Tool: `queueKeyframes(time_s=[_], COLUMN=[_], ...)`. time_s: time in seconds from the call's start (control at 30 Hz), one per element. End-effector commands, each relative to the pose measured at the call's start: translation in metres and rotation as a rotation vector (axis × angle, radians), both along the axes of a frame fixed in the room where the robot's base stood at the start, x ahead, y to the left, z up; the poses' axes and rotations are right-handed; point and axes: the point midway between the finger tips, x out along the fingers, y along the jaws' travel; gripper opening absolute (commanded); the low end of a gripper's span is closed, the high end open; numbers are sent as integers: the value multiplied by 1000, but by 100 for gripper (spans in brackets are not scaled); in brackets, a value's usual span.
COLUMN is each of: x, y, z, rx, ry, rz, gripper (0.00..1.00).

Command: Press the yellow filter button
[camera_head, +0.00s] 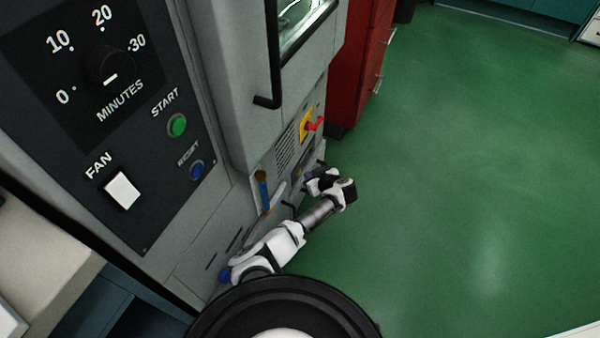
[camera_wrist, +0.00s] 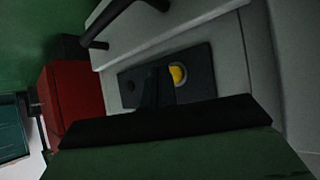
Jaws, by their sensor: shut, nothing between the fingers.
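The yellow button (camera_wrist: 178,75) shows in the wrist view as a round yellow disc on a dark panel (camera_wrist: 198,63) set in the grey cabinet. My gripper (camera_wrist: 157,83) is shut and empty; its dark fingers reach over the panel, just left of the button in that view. I cannot tell whether they touch the panel. In the head view my gripper (camera_head: 313,181) is low by the cabinet front, and I cannot make out the yellow button there.
A yellow plate with a red rotary switch (camera_head: 312,125) sits above the arm. The control panel has a green START button (camera_head: 177,125), a blue button (camera_head: 197,170) and a white FAN switch (camera_head: 122,190). A red cabinet (camera_head: 357,65) stands beyond. Green floor at right is clear.

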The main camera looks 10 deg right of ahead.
Motion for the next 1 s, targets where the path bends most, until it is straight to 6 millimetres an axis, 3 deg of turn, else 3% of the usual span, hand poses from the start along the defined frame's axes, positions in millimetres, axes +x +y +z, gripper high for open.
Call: queueKeyframes(time_s=[0.17,0.6,1.0], x=[-3,-26,-28], y=[-5,-39,-41], z=[-1,-1,0], rx=[0,-1,0], ry=[1,0,0], rz=[-1,-2,0], gripper=[0,0,0])
